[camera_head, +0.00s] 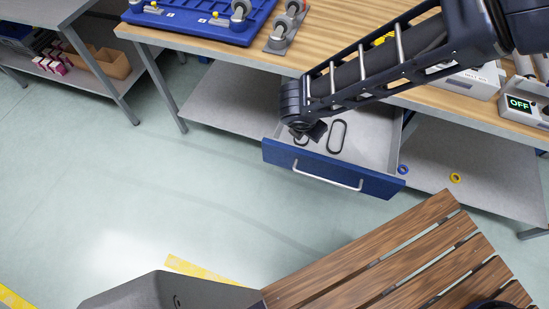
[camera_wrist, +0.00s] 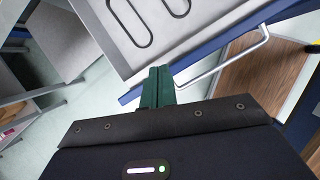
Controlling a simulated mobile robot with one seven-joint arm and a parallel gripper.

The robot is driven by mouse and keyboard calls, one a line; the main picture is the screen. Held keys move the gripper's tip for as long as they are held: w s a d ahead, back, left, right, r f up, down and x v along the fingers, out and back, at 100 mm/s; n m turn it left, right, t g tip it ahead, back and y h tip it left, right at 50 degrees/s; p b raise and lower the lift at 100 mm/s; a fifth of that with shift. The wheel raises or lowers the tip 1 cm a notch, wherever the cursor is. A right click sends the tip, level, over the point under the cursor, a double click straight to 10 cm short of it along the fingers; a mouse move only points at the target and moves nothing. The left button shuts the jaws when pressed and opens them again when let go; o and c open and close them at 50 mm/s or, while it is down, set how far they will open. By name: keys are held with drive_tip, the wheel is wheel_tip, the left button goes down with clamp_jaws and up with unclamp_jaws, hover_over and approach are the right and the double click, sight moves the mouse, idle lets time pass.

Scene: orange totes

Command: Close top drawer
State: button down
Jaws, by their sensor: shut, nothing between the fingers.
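The top drawer is pulled out from under the wooden workbench. Its blue front (camera_head: 335,172) carries a pale bar handle (camera_head: 325,181), and the blue edge with the handle (camera_wrist: 238,58) also shows in the wrist view. Two dark oval rings lie inside, one of them (camera_head: 337,136) in clear view and the other partly hidden by my gripper. My gripper (camera_head: 316,131) appears over the left front part of the drawer. In the wrist view its dark green fingers (camera_wrist: 157,78) are together and empty, overlapping the drawer's front edge. I cannot tell whether they touch it.
A grey lower shelf (camera_head: 235,108) runs under the workbench (camera_head: 290,45), with a yellow tape roll (camera_head: 455,178) at right. A brown slatted wooden surface (camera_head: 390,260) stands in front of the drawer at lower right.

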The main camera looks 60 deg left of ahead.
drive_tip(key=s+d+f+n, duration=0.2)
drive_tip(key=s+f+n, duration=0.35)
drive_tip(key=s, duration=0.85)
drive_tip(key=m, duration=0.1)
approach(273, 159)
drive_tip(key=d+f, duration=0.3)
drive_tip(key=f, duration=0.2)
drive_tip(key=shift+w+a+r+g+y, duration=0.1)
drive_tip(key=shift+w+a+g+y, duration=0.1)
drive_tip(key=shift+w+a, duration=0.5)
drive_tip(key=shift+w+a+r+g+y, duration=0.1)
drive_tip(key=shift+w+a+r+g, duration=0.1)
drive_tip(key=shift+w+a, duration=0.45)
drive_tip(key=shift+s+a, duration=0.1)
drive_tip(key=shift+s, duration=0.05)
drive_tip(key=w+a, duration=2.1)
drive_tip(key=shift+w+a+f, duration=0.1)
drive_tip(key=shift+w, duration=0.05)
drive_tip(key=shift+w+a, duration=0.45)
